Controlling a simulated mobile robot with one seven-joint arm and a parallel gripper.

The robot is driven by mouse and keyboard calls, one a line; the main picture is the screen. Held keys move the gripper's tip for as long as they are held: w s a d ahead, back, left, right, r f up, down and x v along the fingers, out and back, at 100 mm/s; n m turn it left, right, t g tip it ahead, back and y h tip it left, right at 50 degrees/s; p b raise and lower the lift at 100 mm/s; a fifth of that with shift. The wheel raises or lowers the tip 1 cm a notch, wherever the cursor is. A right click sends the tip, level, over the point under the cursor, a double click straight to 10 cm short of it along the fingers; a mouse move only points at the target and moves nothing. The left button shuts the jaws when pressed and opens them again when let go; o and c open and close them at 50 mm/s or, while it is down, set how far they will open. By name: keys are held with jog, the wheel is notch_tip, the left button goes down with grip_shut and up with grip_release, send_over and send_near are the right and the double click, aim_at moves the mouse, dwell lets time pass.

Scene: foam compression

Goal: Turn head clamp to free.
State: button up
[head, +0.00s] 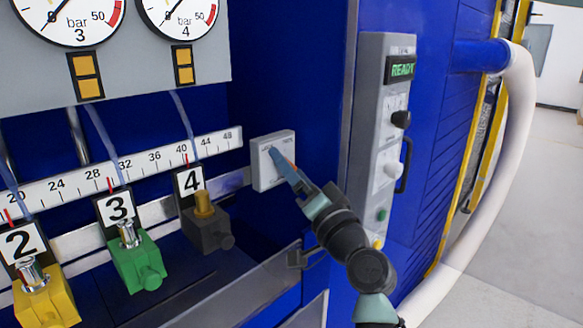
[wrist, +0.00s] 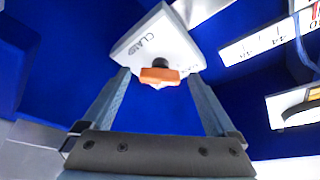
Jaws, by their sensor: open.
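The head clamp switch is a white box (head: 262,172) on the blue wall, right of the numbered ruler. The wrist view shows the same box (wrist: 150,40) with the lettering "CLAMP" and an orange knob (wrist: 160,75) on a dark stem. My gripper (head: 279,160) reaches the front of the box in the head view and covers most of the knob. In the wrist view my gripper (wrist: 158,77) is open, with one finger on each side of the knob and a gap at both sides. The knob's set position cannot be read clearly.
A grey control panel (head: 370,130) with a "READY" display, black and white knobs and a green button stands right of my arm. Numbered heads 2, 3 and 4 (head: 205,225) sit along the ruler (head: 140,165) at left. A white hose (head: 510,150) hangs at right.

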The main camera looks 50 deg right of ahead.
jog(key=shift+w, duration=0.15)
jog(key=shift+c, duration=0.3)
jog(key=c, duration=1.3)
jog(key=shift+r+p, duration=0.1)
jog(key=shift+p, duration=0.2)
